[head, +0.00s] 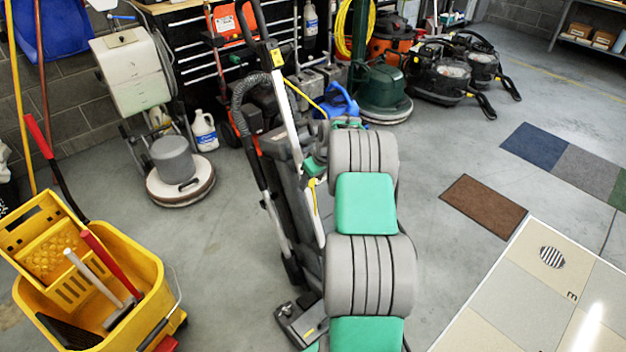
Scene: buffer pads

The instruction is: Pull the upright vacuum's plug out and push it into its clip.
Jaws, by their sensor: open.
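The upright vacuum (291,150) stands in the middle of the head view, with a grey and black body, a ribbed dark hose on its left and a yellow tag near the top of its handle. Its floor head (300,318) rests on the concrete. My grey and green arm rises in front of it and covers its right side. My gripper cannot be made out; the arm's far end is hidden or merges with the vacuum. I cannot make out the plug, its socket or the clip.
A yellow mop bucket (151,290) stands at the lower left. A floor polisher (180,188) and a white jug (204,131) are behind it. Machines and tool drawers line the back. Flat carpet samples (484,206) and a pale tiled panel (510,290) lie right; grey floor between is clear.

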